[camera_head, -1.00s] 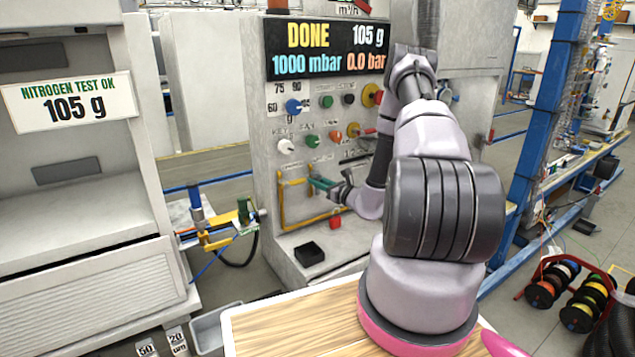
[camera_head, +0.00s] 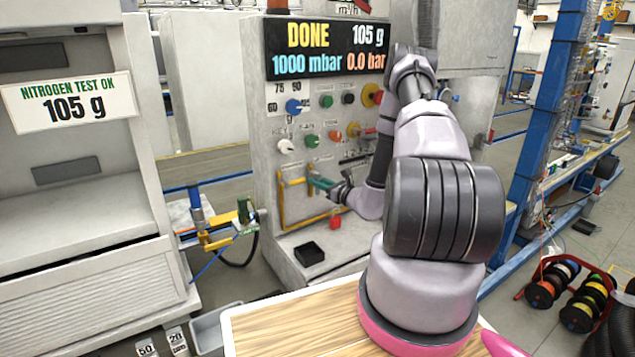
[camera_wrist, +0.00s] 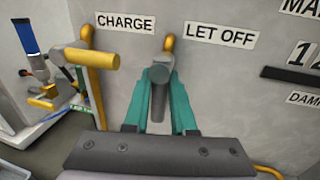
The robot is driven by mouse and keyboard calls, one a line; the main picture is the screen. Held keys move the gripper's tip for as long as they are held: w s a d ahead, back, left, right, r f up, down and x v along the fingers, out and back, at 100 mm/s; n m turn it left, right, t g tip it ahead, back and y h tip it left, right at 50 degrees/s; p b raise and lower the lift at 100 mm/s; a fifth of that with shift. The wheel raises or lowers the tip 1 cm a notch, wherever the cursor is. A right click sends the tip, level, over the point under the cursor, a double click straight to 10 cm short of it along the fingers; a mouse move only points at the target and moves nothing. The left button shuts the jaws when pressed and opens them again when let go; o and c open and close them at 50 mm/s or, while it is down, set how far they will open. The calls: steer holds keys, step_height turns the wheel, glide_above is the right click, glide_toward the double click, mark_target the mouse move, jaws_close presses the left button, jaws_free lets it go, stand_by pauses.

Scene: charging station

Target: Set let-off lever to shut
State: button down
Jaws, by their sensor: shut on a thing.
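The let-off lever (camera_wrist: 158,104) has a grey handle below a yellow pipe, left of the LET OFF label (camera_wrist: 220,35). In the wrist view its handle hangs down and towards me between the teal fingers of my gripper (camera_wrist: 160,85), which is shut on it. In the head view my gripper (camera_head: 321,184) reaches the lower front of the panel, and the lever is mostly hidden by the fingers. The charge lever (camera_wrist: 92,60), yellow, sits to the left, its handle pointing right and apart from my fingers.
The panel display (camera_head: 327,50) reads DONE, 105 g, 1000 mbar and 0.0 bar. Several knobs sit above the levers. A yellow-and-blue tool (camera_head: 215,238) stands left of the panel.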

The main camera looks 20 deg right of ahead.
steer(key=shift+w+r+n, duration=0.25)
steer(key=shift+r+n, duration=0.05)
steer(key=shift+r, duration=0.1)
steer(key=n, duration=0.4)
steer(key=shift+d+r+g, duration=0.1)
steer(key=shift+d+g, duration=0.05)
steer(key=shift+g, duration=0.15)
steer(key=n, duration=0.2)
steer(key=n+h, duration=0.1)
steer(key=n, duration=0.1)
steer(key=shift+w+d+r, duration=0.1)
steer(key=shift+d+r, duration=0.05)
steer(key=n, duration=0.2)
steer(key=n+h, duration=0.1)
steer(key=n, duration=0.1)
steer(key=shift+r+g, duration=0.2)
steer(key=shift+g, duration=0.1)
steer(key=shift+r+n+h, duration=0.2)
steer(key=shift+n+h, duration=0.6)
steer(key=shift+n, duration=0.8)
steer(key=shift+d, duration=0.1)
steer(key=shift+f, duration=0.1)
steer(key=c, duration=0.8)
jaws_free()
steer(key=shift+o, duration=0.2)
